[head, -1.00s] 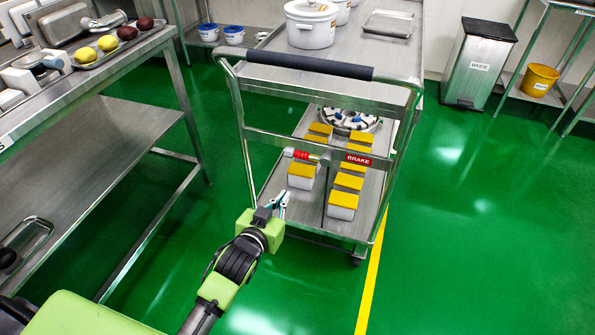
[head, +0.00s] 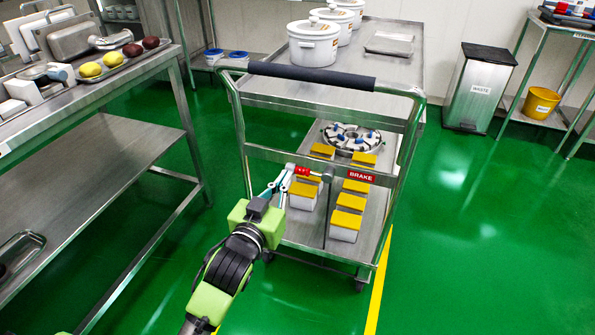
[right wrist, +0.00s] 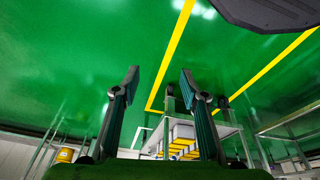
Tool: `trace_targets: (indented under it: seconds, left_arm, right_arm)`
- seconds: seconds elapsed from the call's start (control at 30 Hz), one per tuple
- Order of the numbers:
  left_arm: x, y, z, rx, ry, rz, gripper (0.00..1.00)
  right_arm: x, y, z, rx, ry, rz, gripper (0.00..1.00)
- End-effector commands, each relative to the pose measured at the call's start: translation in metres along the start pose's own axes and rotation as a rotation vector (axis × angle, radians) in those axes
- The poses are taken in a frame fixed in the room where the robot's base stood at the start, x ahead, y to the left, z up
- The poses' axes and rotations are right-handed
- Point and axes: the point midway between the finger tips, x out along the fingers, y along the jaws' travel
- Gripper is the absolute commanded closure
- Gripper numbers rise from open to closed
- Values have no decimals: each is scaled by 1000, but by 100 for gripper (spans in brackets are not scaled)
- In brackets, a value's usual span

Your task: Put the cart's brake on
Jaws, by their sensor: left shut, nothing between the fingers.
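The cart (head: 395,150) stands on the green floor with its dark push handle towards me. On its crossbar is a red "BRAKE" label (head: 361,176). Left of the label is the brake lever with a red grip (head: 303,171), lying nearly level and pointing left. My left gripper (head: 284,175) is shut and empty, its fingertips at the left end of the red grip; I cannot tell whether they touch it. My right gripper (right wrist: 158,78) is open and empty in the right wrist view, apart from the cart, which shows beyond it (right wrist: 230,132).
A steel table (head: 100,90) stands at left. A waste bin (head: 478,90) and a yellow bucket (head: 541,103) are at right. The floor right of the cart is clear.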

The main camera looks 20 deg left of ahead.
Motion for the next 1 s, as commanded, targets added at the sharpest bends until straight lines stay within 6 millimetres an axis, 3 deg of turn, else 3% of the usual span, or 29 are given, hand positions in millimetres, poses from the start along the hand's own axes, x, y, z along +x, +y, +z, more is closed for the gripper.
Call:
trace_targets:
  seconds: [0.3,0.47,0.5,0.67,1.0]
  left_arm:
    - [61,0,0,0,2,1,100]
    - [90,0,2,1,1,0,100]
    - [89,0,15,0,-4,0,100]
    - [93,0,33,0,-3,0,100]
    - [95,0,39,0,0,0,100]
  right_arm:
    - [-36,2,-1,2,23,4,60]
    - [-35,2,1,2,22,4,60]
    - [-30,1,2,2,22,4,60]
    - [-23,1,4,2,21,4,60]
    - [-22,1,5,2,21,4,60]
